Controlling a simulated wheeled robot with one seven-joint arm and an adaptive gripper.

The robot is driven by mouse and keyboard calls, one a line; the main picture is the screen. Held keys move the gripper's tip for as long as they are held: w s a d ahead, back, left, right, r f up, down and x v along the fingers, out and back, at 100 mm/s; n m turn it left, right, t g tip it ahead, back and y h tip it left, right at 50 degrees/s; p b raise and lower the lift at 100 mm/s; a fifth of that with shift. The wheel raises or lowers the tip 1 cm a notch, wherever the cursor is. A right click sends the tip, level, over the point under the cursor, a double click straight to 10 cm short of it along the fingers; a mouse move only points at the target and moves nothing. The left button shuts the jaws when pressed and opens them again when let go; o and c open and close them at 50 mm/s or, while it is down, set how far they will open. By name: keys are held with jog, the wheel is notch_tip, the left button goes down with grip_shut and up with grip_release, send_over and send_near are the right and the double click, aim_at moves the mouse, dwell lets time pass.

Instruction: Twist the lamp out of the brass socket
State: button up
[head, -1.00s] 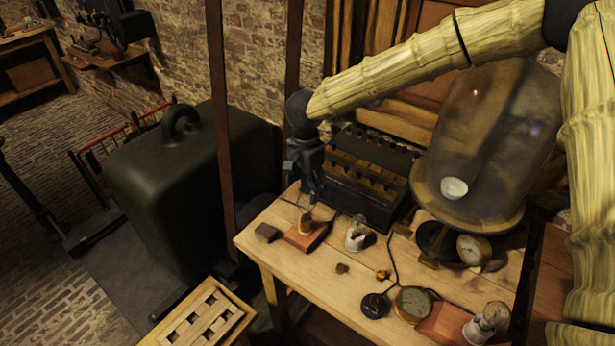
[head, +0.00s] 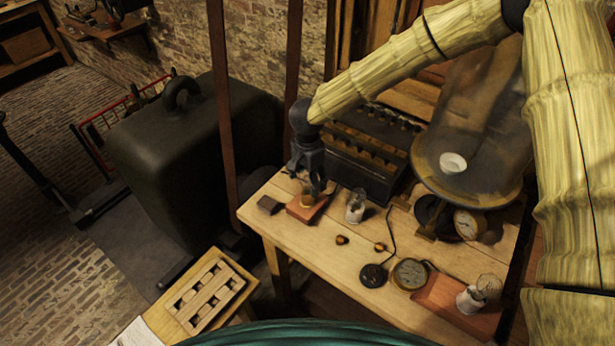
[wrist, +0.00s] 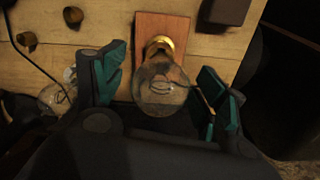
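A clear glass lamp (wrist: 163,92) sits in the brass socket (wrist: 160,45) on a reddish wooden block (wrist: 172,25); the block also shows at the table's left end in the head view (head: 304,211). My gripper (wrist: 166,93) is open over the lamp, with one teal-padded finger on each side of the bulb. A narrow gap shows between the bulb and each finger. In the head view my gripper (head: 311,185) points down over the block and hides most of the lamp; the brass socket (head: 307,200) shows just below it.
A second glass lamp (head: 356,206) stands close to the right of the block. A dark small block (head: 269,205) lies to its left. A dark rack (head: 364,170) stands behind. Small brass pieces (head: 341,239), gauges (head: 410,273) and a bell jar (head: 465,140) occupy the right side.

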jog(key=c, duration=1.2)
jog(key=shift+r, duration=0.1)
jog(key=shift+n+p, duration=2.2)
jog(key=shift+p, duration=0.65)
jog(key=shift+n+p, duration=0.95)
jog(key=shift+n, duration=0.05)
jog(key=shift+n+p, duration=0.5)
jog(key=shift+p, duration=0.1)
jog(key=shift+n+p, duration=0.35)
jog(key=shift+n, duration=0.25)
jog(key=n, duration=0.3)
jog(key=shift+n, duration=0.4)
jog(key=shift+n, duration=0.3)
